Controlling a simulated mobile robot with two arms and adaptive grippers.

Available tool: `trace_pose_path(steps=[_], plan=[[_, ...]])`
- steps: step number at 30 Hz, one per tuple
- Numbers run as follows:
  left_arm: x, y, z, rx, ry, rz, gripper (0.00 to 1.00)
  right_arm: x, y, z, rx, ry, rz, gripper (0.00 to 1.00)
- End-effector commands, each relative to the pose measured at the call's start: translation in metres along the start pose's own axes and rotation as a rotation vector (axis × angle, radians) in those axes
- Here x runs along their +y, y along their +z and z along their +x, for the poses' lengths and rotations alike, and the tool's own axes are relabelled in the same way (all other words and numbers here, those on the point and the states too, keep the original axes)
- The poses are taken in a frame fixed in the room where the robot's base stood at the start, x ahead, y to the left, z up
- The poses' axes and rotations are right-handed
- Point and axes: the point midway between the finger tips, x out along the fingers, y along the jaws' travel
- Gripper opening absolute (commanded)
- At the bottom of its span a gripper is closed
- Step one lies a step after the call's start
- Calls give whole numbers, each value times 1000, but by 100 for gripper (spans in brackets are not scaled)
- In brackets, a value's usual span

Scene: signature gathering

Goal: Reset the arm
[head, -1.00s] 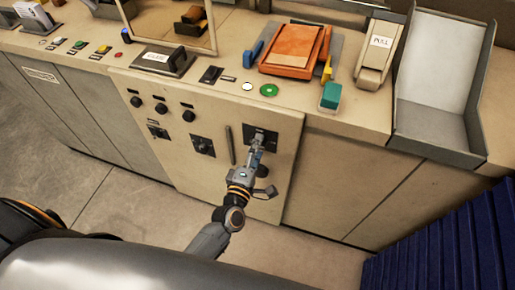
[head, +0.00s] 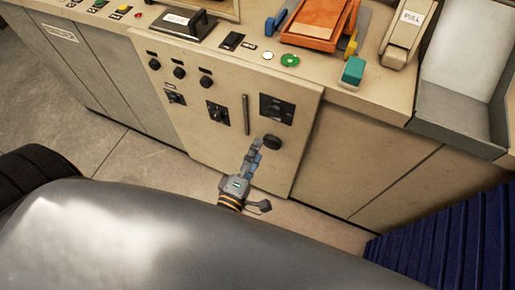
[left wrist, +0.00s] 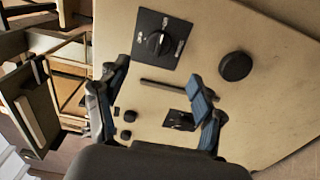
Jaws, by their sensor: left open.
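My left gripper (head: 254,148) is in front of the beige cabinet panel (head: 235,130), just left of a round black knob (head: 271,142). In the left wrist view its two blue-padded fingers (left wrist: 160,90) are spread apart, with nothing between them. A black square plate with a rotary switch (head: 277,108) is above the gripper and fully visible. The switch also shows in the left wrist view (left wrist: 161,43), as does the round knob (left wrist: 235,66). Whether the fingers touch the panel is not clear, but they appear apart from it. My right gripper is out of view.
The countertop above holds an orange tray (head: 318,24), a teal block (head: 352,71), a green button (head: 290,60) and a PULL-labelled device (head: 407,32). A thin vertical handle (head: 246,115) is on the panel. A blue ribbed object (head: 450,235) stands at lower right.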

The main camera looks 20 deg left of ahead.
Motion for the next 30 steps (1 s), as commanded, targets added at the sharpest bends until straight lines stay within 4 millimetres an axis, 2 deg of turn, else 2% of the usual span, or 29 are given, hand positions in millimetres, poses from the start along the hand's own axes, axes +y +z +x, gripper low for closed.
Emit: trace_pose_path(steps=[11, 14, 17, 20, 21, 23, 24, 26, 27, 29, 30], plan=[[-1, 0, 0, -1, -1, 1, 68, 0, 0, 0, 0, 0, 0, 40], [-13, 2, 0, -15, -26, 39, 68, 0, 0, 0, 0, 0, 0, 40], [-52, 7, -4, -65, -103, 162, 68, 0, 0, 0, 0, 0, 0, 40], [-115, 11, -17, -156, -231, 361, 68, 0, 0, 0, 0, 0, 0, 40], [-144, 11, -25, -205, -290, 452, 68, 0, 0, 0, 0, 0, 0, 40], [-188, 10, -42, -284, -380, 585, 68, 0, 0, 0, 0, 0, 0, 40], [-215, 8, -55, -340, -439, 670, 68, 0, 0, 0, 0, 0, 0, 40], [-255, 2, -78, -432, -528, 791, 68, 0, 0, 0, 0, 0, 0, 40], [-280, -2, -95, -497, -585, 868, 68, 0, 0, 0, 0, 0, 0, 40], [-315, -11, -124, -603, -672, 977, 68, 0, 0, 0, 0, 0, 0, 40], [-336, -18, -145, -676, -728, 1043, 68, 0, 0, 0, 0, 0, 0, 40]])
